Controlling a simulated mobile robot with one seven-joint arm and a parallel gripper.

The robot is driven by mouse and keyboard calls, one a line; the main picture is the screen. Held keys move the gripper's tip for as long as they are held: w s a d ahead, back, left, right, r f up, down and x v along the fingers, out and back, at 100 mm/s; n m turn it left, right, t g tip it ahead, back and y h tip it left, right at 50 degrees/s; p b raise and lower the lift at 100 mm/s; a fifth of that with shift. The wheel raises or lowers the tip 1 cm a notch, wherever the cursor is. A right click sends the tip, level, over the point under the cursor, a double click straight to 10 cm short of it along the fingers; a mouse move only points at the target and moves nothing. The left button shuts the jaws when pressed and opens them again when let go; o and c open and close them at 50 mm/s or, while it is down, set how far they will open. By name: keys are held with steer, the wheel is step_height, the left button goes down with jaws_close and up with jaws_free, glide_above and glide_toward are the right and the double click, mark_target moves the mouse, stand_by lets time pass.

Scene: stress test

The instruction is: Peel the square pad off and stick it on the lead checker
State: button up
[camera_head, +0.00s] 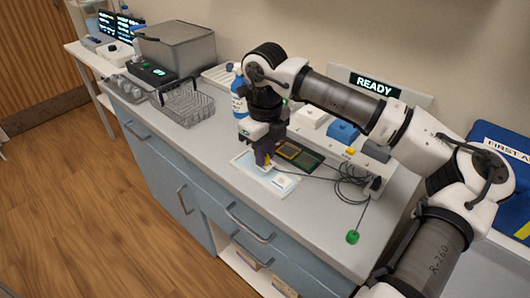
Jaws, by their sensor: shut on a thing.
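My gripper (264,161) points down over a pale blue-white sheet (248,163) on the counter. Its jaws are shut at the sheet, with a small yellow bit at the tips; the gripper hides most of what it holds, which seems to be the square pad's edge. A white square pad (284,183) lies on the sheet just right of the fingertips. The lead checker seems to be the long pale device (366,162) behind, with a blue block and yellow knob on it. A black cable runs from it to a green-ended lead (352,237) at the front right.
A dark green board with a yellow panel (298,153) lies right behind my gripper. A coiled black cable (350,180) is to its right. A white-and-blue bottle (239,97), wire basket (187,103) and grey box (176,47) stand left. The counter's front right is mostly clear.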

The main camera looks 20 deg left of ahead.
steer(key=shift+r+p, duration=0.9)
steer(key=shift+r, duration=1)
